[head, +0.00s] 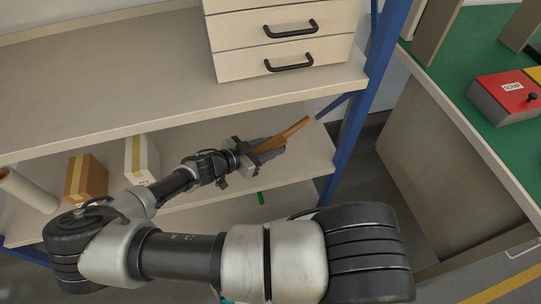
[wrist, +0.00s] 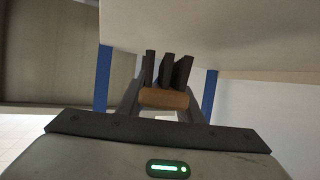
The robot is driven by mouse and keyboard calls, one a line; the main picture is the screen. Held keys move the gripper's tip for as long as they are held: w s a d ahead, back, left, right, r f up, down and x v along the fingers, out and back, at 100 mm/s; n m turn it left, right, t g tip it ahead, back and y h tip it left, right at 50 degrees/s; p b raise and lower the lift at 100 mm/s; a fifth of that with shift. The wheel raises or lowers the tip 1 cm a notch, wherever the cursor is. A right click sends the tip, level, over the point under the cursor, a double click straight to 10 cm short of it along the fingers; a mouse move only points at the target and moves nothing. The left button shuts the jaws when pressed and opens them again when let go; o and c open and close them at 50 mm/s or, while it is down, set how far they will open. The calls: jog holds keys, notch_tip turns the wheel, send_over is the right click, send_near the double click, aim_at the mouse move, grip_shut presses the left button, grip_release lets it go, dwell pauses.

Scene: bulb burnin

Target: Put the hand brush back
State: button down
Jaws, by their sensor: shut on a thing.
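The hand brush (head: 291,132) has a brown wooden body, and its handle end points up and right in the head view. My gripper (head: 266,149) is shut on the brush, over the lower shelf board and under the level of the upper one. In the wrist view the brush's wood (wrist: 165,98) lies across between my fingers, with dark upright pieces just beyond it. I cannot tell from the head view whether the brush touches the shelf.
The rack's upper shelf (head: 120,85) carries a drawer unit (head: 285,35). The lower shelf (head: 305,165) holds a white box (head: 142,158), a brown box (head: 86,177) and a white roll (head: 28,190) at left. A blue post (head: 358,110) stands right. A green bench (head: 465,65) holds a red scrap box (head: 507,95).

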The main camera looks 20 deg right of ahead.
jog(key=shift+f+b, duration=0.6)
jog(key=shift+f, duration=1.6)
jog(key=shift+f, duration=0.15)
jog(key=c, duration=1.3)
grip_release()
jog(key=shift+o, duration=0.2)
jog(key=shift+r, duration=0.2)
jog(key=p+v, duration=0.2)
jog(key=v, duration=1)
jog(key=shift+w, duration=0.1)
